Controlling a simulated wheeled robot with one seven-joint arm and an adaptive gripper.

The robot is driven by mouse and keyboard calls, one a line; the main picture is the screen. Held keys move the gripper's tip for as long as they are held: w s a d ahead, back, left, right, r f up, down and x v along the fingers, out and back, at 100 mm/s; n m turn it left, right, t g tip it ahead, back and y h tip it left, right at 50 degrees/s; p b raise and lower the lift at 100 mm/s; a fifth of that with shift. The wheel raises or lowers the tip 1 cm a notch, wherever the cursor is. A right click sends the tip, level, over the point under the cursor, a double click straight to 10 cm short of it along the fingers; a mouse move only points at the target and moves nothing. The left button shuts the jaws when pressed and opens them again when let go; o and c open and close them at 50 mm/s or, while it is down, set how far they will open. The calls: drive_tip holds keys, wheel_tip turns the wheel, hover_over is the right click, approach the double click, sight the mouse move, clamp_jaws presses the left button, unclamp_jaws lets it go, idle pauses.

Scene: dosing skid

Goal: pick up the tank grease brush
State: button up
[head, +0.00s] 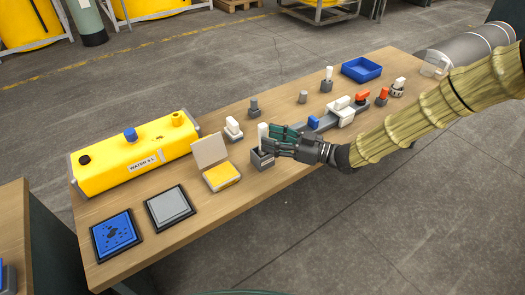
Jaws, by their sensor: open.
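A white upright handle (263,136), which looks like the tank grease brush, stands in a small dark grey labelled block (262,161) near the table's front edge. The label is too small to read, and the bristle end is hidden. My gripper (270,142) is open and reaches in from the right, with its fingertips close at the handle. I cannot tell whether the fingers are around it or touch it.
An open box with yellow contents (222,177) stands close left of the block. A yellow water tank (135,158), a blue pad (117,236) and a grey pad (169,208) lie further left. Grey fittings (325,121) and a blue tray (361,70) are to the right.

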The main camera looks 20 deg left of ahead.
drive_tip(key=a, duration=0.3)
drive_tip(key=shift+a, duration=0.3)
clamp_jaws()
drive_tip(key=shift+r, duration=0.15)
